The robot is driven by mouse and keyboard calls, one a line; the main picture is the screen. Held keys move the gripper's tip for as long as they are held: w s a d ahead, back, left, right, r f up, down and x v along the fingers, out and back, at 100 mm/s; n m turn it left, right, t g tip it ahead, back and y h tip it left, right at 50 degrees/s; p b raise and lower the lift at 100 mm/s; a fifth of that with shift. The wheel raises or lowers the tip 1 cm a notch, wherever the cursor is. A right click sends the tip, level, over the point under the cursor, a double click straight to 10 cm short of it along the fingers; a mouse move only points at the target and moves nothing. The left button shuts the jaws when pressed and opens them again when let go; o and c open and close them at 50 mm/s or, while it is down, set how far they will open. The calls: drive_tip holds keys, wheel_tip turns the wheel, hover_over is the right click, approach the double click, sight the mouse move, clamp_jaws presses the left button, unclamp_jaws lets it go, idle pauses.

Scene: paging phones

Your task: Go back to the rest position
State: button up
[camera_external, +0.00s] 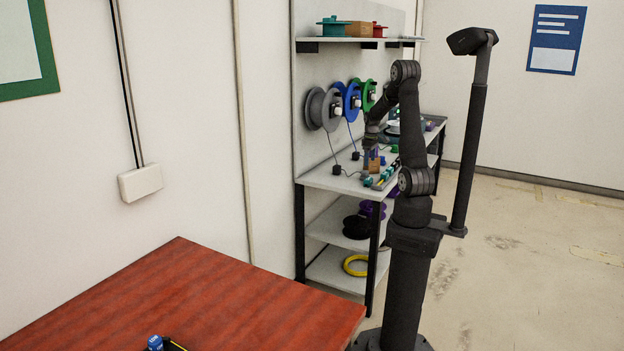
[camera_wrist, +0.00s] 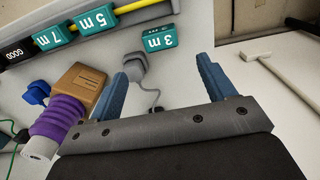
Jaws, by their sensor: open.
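My gripper (camera_wrist: 161,70) shows in the wrist view with its two blue fingers spread wide apart. A grey plug (camera_wrist: 134,64) with a grey cord lies on the bench between and beyond the fingertips, nearer the left one. I see no gap closed on it. In the outside view my arm bends over the grey workbench, and my gripper (camera_external: 371,160) points down close to the bench top, partly hidden by small items.
Reels (camera_external: 322,109) hang behind. A red table (camera_external: 200,300) stands front left.

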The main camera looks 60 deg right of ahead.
sight(369, 179)
wheel_tip(369, 179, down, 12)
drive_tip(key=shift+r, duration=0.1)
wheel_tip(369, 179, up, 2)
drive_tip(key=shift+r, duration=0.55)
drive_tip(key=shift+f, duration=0.1)
